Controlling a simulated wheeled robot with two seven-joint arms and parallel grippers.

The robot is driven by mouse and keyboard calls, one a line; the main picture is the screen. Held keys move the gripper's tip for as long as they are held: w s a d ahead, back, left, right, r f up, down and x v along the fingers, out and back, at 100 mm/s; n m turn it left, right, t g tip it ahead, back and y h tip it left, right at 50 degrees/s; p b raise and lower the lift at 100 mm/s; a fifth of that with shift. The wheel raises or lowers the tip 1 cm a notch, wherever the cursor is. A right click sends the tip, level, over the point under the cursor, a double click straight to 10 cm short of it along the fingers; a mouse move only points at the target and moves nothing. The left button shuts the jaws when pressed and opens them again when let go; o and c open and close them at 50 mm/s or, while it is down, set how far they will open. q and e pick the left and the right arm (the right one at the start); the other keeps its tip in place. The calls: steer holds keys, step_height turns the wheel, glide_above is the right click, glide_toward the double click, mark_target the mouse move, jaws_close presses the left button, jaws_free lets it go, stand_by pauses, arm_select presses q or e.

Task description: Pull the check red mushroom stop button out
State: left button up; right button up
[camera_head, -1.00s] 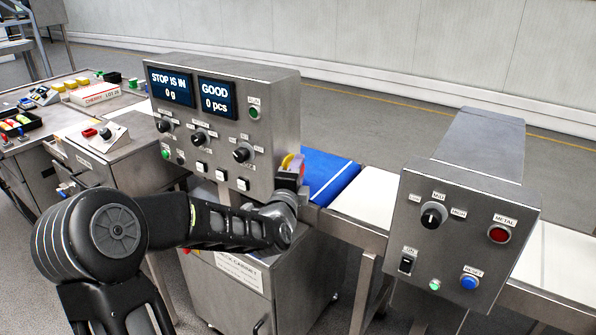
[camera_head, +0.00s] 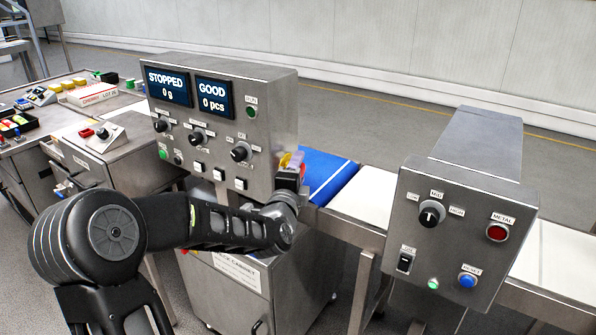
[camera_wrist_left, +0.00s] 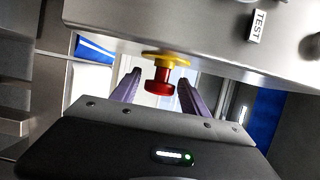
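In the head view my left gripper (camera_head: 291,167) is at the right side of the check cabinet (camera_head: 222,130), and the yellow collar (camera_head: 284,160) partly shows there; the red button is mostly hidden. The cabinet's screen (camera_head: 168,86) reads STOPPED, 0 g. My right gripper is not in view.
A metal detector box (camera_head: 465,225) with knob, switch and buttons stands at the right. A conveyor with a blue belt (camera_head: 325,175) and a white belt (camera_head: 372,200) runs behind.

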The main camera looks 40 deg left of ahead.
arm_select(q)
steer(key=shift+o, duration=1)
steer(key=v, duration=0.8)
steer(key=shift+p, duration=0.45)
